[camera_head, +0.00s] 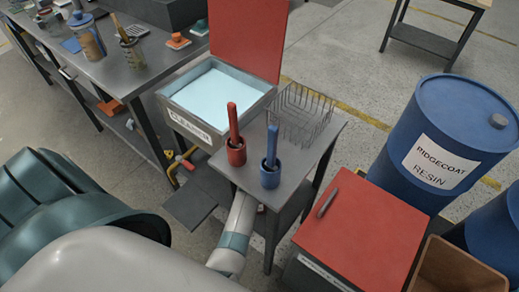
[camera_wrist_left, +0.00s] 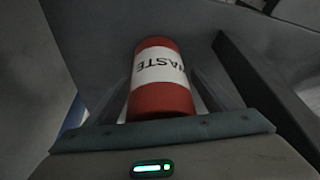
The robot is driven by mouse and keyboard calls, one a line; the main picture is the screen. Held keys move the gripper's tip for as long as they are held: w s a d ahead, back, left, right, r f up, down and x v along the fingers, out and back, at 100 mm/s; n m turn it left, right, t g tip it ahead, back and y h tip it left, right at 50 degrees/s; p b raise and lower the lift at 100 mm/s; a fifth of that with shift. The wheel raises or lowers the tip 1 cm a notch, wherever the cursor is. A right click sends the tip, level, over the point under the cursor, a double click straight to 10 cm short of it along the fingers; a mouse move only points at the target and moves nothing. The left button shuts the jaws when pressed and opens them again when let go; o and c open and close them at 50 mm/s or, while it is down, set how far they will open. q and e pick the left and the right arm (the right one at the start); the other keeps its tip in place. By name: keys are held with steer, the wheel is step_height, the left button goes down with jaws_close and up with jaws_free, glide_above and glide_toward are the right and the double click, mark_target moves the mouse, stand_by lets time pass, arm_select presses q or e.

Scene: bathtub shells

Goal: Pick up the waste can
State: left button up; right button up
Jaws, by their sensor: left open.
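The waste can (camera_wrist_left: 160,98) is red with a white band that carries the word WASTE. It shows in the left wrist view, just ahead of my left gripper (camera_wrist_left: 162,80). The gripper is open, with one grey finger on each side of the can. I cannot tell whether either finger touches it. In the head view the can and the gripper's fingers are hidden; an arm link goes in under the small grey table (camera_head: 297,160). My right gripper is in neither view.
The table carries a red holder (camera_head: 236,153), a blue holder (camera_head: 270,176) and a wire basket (camera_head: 298,115). Beside it are an open cleaner basin (camera_head: 205,122), a red-lidded bin (camera_head: 362,232) and a blue resin drum (camera_head: 425,110). A dark post (camera_wrist_left: 255,80) stands right of the can.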

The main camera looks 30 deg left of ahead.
arm_select(q)
steer(key=shift+c, duration=0.3)
steer(key=c, duration=1.1)
steer(key=shift+r, duration=0.15)
steer(key=shift+c, duration=0.2)
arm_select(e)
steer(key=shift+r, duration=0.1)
